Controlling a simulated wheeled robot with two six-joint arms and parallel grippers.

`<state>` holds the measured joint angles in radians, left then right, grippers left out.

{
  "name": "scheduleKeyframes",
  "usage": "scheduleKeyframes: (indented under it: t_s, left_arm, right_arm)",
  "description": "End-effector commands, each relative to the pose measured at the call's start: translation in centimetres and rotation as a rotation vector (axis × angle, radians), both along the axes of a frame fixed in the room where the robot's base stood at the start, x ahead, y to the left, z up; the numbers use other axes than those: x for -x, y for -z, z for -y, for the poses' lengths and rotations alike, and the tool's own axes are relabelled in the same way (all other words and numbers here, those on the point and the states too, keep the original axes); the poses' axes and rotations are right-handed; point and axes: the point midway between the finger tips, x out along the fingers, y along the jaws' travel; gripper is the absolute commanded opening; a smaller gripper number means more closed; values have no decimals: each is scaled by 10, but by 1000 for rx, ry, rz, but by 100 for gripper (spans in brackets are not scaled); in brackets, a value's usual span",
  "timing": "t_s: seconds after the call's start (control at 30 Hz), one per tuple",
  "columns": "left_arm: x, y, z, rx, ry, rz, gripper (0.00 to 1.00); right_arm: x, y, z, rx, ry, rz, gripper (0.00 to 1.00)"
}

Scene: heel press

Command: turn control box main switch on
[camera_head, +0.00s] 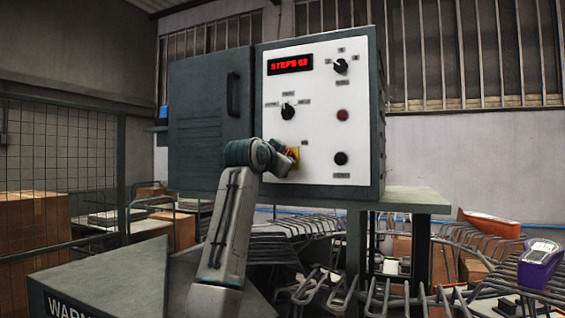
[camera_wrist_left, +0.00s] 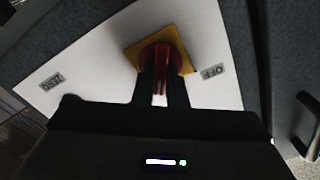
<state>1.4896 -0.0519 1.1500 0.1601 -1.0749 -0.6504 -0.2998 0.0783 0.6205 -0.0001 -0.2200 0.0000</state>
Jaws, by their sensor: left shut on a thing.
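The control box (camera_head: 262,200) has a white front panel (camera_head: 318,105). The main switch is a red rotary handle (camera_wrist_left: 160,78) on a yellow square plate (camera_wrist_left: 137,54), low on the left of the panel. The yellow plate also shows in the head view (camera_head: 295,152), partly hidden by my wrist. An OFF label (camera_wrist_left: 213,71) is beside the plate in the wrist view. My left gripper (camera_wrist_left: 161,92) has its two fingers on either side of the red handle and is shut on it. In the head view, my left gripper (camera_head: 289,160) is against the panel. My right gripper is out of view.
The panel also has a lit red display (camera_head: 290,64), two black selector knobs (camera_head: 341,66) (camera_head: 288,111), a red button (camera_head: 342,115) and a black button (camera_head: 341,158). A grey door (camera_head: 208,120) is left of it. Wire racks (camera_head: 400,295) and a purple device (camera_head: 540,262) are at right.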

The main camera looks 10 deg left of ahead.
Motion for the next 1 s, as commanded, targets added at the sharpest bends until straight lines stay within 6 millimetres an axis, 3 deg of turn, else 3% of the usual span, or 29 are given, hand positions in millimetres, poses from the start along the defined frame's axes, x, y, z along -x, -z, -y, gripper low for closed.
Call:
scheduleKeyframes:
  t_s: [0.4, 0.97, 1.0]
  left_arm:
    - [0, 1, 1, -196, 1, 38, 0]
    - [0, 1, 1, -229, 1, 44, 0]
    - [0, 1, 1, -229, 1, 44, 14]
  right_arm:
    - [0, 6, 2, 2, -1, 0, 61]
    - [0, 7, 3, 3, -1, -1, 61]
    - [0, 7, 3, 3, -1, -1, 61]
